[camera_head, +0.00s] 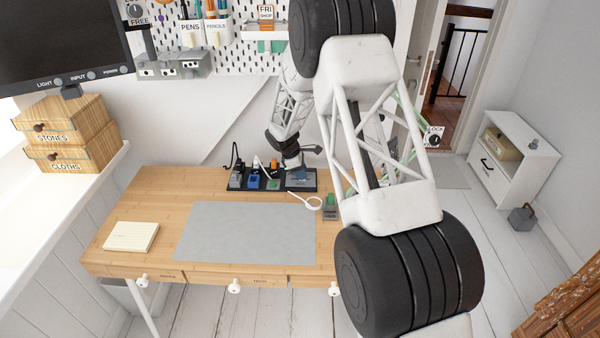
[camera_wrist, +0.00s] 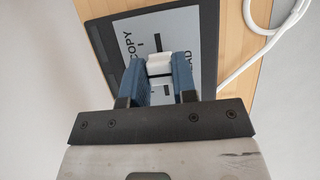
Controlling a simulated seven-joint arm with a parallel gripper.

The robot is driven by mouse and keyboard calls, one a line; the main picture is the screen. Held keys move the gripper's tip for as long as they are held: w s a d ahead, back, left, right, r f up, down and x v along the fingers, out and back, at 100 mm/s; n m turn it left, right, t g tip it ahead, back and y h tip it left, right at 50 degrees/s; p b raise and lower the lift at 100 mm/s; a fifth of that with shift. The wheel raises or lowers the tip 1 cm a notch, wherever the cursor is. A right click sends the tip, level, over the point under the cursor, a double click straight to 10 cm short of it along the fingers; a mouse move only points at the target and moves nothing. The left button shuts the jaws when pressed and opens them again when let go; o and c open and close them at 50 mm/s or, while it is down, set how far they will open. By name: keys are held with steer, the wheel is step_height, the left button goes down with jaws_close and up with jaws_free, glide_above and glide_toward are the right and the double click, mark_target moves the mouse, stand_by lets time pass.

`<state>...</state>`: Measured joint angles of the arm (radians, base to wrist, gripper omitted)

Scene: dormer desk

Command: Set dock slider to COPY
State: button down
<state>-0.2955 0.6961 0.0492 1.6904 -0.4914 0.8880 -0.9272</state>
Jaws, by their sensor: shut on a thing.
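The dock (camera_head: 302,181) is a dark tray at the back of the desk, with a grey plate at its right end. In the wrist view the grey plate (camera_wrist: 205,35) carries the word COPY on the left and a partly hidden label ending in AD on the right. A white slider knob (camera_wrist: 159,64) sits between these labels, with dark marks near it. My gripper (camera_wrist: 158,72) has its blue fingers shut on the knob, one on each side. In the head view my gripper (camera_head: 293,165) is over the plate, and the knob is hidden.
Small devices stand in the dock left of my gripper. A white cable (camera_wrist: 250,50) loops beside the dock. A grey mat (camera_head: 245,232), a note pad (camera_head: 131,236) and a small grey-green item (camera_head: 330,207) are on the desk. A pegboard (camera_head: 250,50) is behind.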

steer(key=shift+d, duration=1.35)
steer(key=c, duration=0.9)
jaws_free()
steer(key=shift+r, duration=0.1)
steer(key=shift+v, duration=3.8)
steer(key=shift+r, duration=0.1)
